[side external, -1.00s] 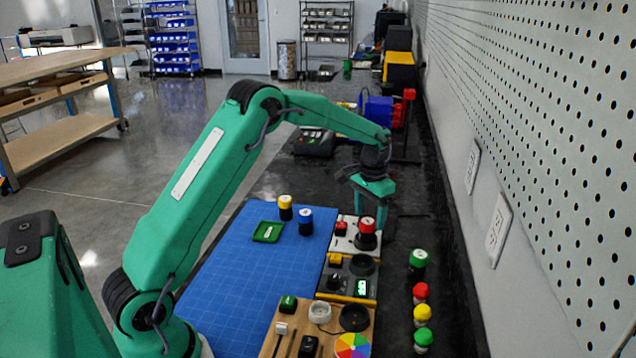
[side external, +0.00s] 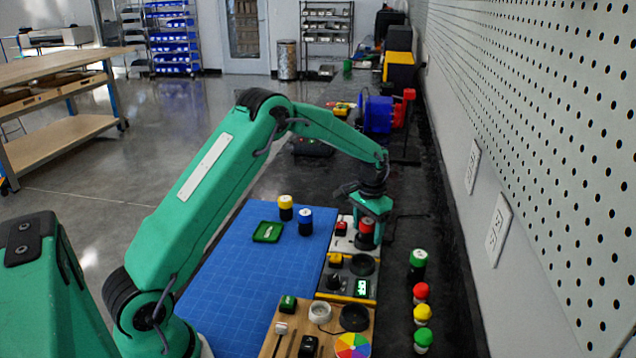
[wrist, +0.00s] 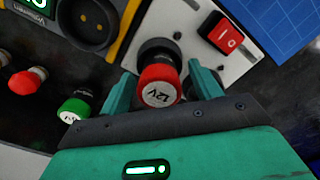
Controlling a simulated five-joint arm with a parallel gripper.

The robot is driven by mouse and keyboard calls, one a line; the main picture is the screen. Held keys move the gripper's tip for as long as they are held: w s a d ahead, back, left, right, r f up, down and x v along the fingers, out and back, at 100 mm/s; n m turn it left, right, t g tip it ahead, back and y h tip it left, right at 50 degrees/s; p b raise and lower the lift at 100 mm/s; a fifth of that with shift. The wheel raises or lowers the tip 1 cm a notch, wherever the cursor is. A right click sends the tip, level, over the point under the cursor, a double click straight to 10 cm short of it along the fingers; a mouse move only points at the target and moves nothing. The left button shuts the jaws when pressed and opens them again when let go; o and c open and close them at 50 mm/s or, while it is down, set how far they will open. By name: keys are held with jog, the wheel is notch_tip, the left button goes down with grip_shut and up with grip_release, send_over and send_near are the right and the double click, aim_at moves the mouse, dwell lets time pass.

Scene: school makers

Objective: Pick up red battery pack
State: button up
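The red battery pack (side external: 366,229) is a black cylinder with a red top, standing in a round holder on the white panel (side external: 345,240). In the wrist view, the red battery pack (wrist: 160,84) shows a white "12V" label on its end. My gripper (side external: 371,222) is above and around it. In the wrist view, the two green fingers of my gripper (wrist: 160,78) are apart, one on each side of the red top. Gaps show between the fingers and the pack. The far side of the pack is partly hidden by the gripper.
A red switch (wrist: 226,38) sits beside the pack on the panel. A black and yellow module (side external: 347,278) stands nearer the camera. Green (side external: 417,262), yellow (side external: 286,207) and blue (side external: 305,220) packs stand apart. The blue mat (side external: 250,290) is mostly clear.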

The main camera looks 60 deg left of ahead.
aim_at(369, 220)
jog(key=c, duration=1.2)
jog(key=shift+r, duration=0.1)
jog(key=shift+r, duration=0.45)
notch_tip(369, 220, up, 3)
jog(key=shift+r, duration=0.15)
jog(key=s+d+r, duration=0.1)
jog(key=d+r, duration=0.1)
jog(key=d, duration=0.1)
jog(key=s+d+r, duration=0.1)
jog(key=d+r, duration=0.1)
jog(key=d, duration=0.2)
jog(key=s+d+r, duration=0.2)
jog(key=d, duration=0.2)
jog(key=shift+r, duration=0.35)
